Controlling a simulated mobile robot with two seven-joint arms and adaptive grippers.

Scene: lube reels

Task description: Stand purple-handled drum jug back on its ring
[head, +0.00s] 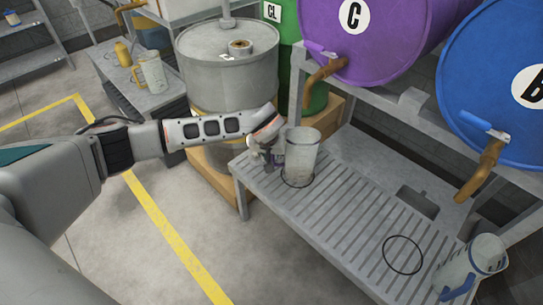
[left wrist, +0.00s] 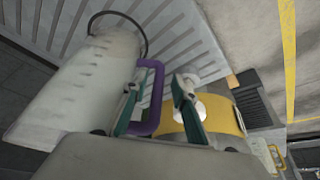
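The purple-handled jug (head: 302,155) is clear and stands upright on the slatted bench, under the purple drum marked C. A dark ring (head: 297,184) shows around its base; I cannot tell how exactly it is centred. In the left wrist view the jug (left wrist: 75,85) fills the left side, with the ring (left wrist: 118,22) at its base. My left gripper (head: 266,158) is at the jug's left side. In the left wrist view its open fingers (left wrist: 158,105) are on either side of the purple handle's (left wrist: 156,85) bar, with gaps showing. My right gripper is out of view.
Drum taps (head: 318,82) overhang the slatted bench (head: 345,222). A grey drum (head: 228,75) stands behind my left arm. The floor in front is clear.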

